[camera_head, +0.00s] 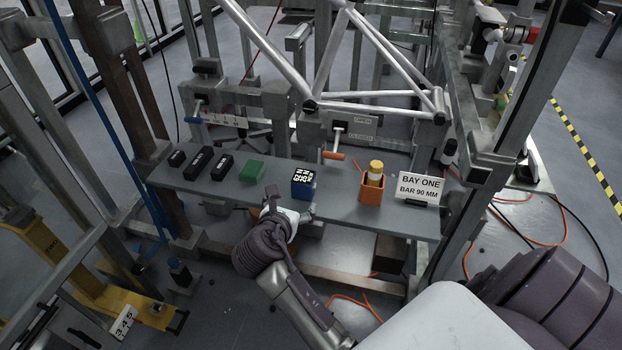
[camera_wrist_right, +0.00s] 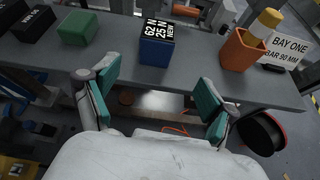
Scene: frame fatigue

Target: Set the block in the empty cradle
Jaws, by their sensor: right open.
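A blue block (camera_head: 302,189) with a black, white-lettered top stands on the grey shelf (camera_head: 340,210). It also shows in the right wrist view (camera_wrist_right: 155,53). To its left on the shelf are a green block (camera_head: 252,171) and several black blocks (camera_head: 221,166). I cannot tell which block is meant, and I cannot pick out an empty cradle. My right gripper (camera_head: 289,214) is at the shelf's front edge, just in front of the blue block. In the right wrist view its teal-padded fingers (camera_wrist_right: 157,88) are apart with nothing between them. My left gripper is not in view.
An orange holder (camera_head: 371,191) with a yellow-topped cylinder (camera_head: 375,172) stands right of the blue block. A white sign reading BAY ONE, BAR 90 MM (camera_head: 421,187) stands at the right end. Metal frame posts and tubes rise behind the shelf.

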